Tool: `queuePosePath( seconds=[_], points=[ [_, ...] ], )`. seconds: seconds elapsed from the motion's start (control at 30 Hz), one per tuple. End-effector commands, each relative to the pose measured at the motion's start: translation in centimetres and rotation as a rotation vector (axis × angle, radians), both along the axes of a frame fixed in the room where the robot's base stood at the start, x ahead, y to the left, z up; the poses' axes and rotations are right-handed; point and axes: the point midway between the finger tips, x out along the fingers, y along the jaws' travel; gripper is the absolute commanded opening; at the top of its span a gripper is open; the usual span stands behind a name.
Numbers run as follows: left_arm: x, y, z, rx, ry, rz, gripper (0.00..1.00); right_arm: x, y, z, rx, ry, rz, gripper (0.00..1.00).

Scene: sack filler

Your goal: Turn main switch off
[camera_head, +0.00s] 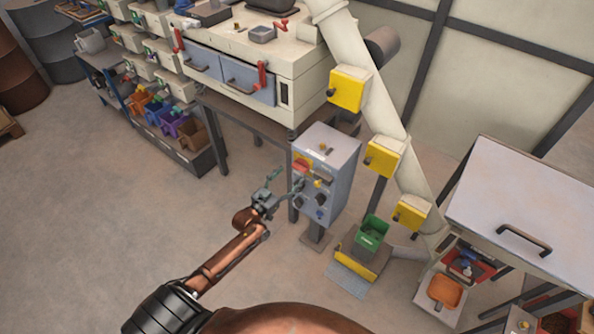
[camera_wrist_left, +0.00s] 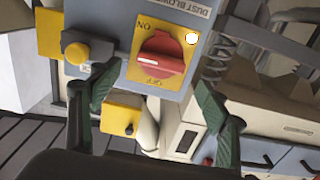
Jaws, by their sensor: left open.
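The main switch (camera_head: 302,164) is a red rotary knob on a yellow plate, on the front of a grey control box (camera_head: 338,164). In the left wrist view the red knob (camera_wrist_left: 164,52) appears large and upside down, between the printed ON and OFF marks. A white mark shows on its lower left edge; I cannot tell exactly which position it points to. My left gripper (camera_head: 282,180) is open in front of the box. Its green fingers (camera_wrist_left: 155,88) are spread to either side below the knob in the wrist view, with nothing between them. My right gripper is not in view.
A yellow button (camera_wrist_left: 77,53) sits beside the switch. The box stands on a post near the workbench (camera_head: 236,60).

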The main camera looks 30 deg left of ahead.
Motion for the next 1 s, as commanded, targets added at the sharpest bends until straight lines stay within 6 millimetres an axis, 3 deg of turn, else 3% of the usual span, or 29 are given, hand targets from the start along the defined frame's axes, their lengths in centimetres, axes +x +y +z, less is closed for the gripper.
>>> queuePosePath(
  seconds=[0.2, 0.37, 0.7, 1.0],
  points=[
    [3.5, -0.3, -0.1, 0.000, 0.001, 0.000, 0.70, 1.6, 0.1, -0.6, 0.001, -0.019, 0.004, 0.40],
    [4.8, -0.4, -0.1, 0.001, 0.001, 0.000, 0.70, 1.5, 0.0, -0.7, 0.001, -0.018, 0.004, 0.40],
    [5.1, -0.4, -0.1, 0.001, 0.002, 0.000, 0.69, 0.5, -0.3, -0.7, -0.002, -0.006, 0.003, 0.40],
    [5.1, -0.4, -0.1, 0.001, 0.002, 0.000, 0.48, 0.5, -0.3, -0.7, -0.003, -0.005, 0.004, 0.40]
  ],
)
